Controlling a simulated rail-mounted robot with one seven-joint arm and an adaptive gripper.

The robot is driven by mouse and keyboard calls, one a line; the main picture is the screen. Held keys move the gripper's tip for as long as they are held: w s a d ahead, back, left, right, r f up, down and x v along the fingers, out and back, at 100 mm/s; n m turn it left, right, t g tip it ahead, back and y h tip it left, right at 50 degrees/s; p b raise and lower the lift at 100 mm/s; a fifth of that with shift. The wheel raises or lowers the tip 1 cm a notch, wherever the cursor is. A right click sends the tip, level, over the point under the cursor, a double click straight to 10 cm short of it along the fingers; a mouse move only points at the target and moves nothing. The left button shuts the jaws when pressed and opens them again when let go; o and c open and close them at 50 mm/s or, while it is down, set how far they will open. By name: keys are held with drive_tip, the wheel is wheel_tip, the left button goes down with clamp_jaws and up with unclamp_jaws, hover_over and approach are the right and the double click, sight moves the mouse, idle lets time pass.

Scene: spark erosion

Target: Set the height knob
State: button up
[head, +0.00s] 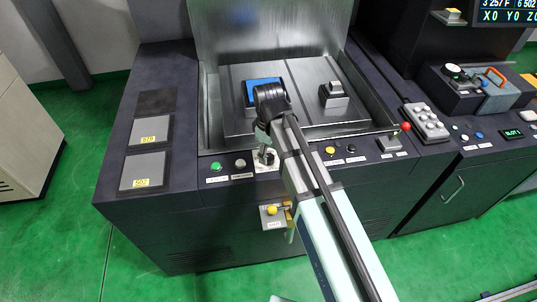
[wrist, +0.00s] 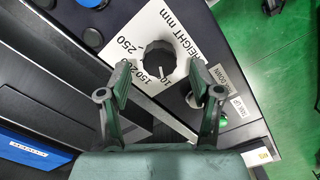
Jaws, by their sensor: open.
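The height knob (wrist: 158,58) is a dark, ribbed round knob with a pale pointer line. It sits on a white plate (wrist: 128,32) printed "HEIGHT mm", with 150, 200 and 250 readable and another number partly hidden. In the wrist view the pointer line slants to the lower right; its exact setting is hard to tell. My gripper (wrist: 159,72) is open, its two fingers on either side of the knob with gaps showing. Whether the tips reach down to knob depth is unclear. In the head view my arm's end is over the white plate (head: 262,166), partly hiding the knob.
A green button (head: 216,166) and a grey one (head: 240,163) are left of the plate; a yellow button (head: 330,150) is to the right. Behind is a metal tank (head: 310,125) holding a blue-topped block (head: 262,83) and a grey block (head: 334,100).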

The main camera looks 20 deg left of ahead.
sight(269, 157)
wheel_tip(269, 157, up, 10)
idle(0.4)
drive_tip(key=shift+s, duration=0.1)
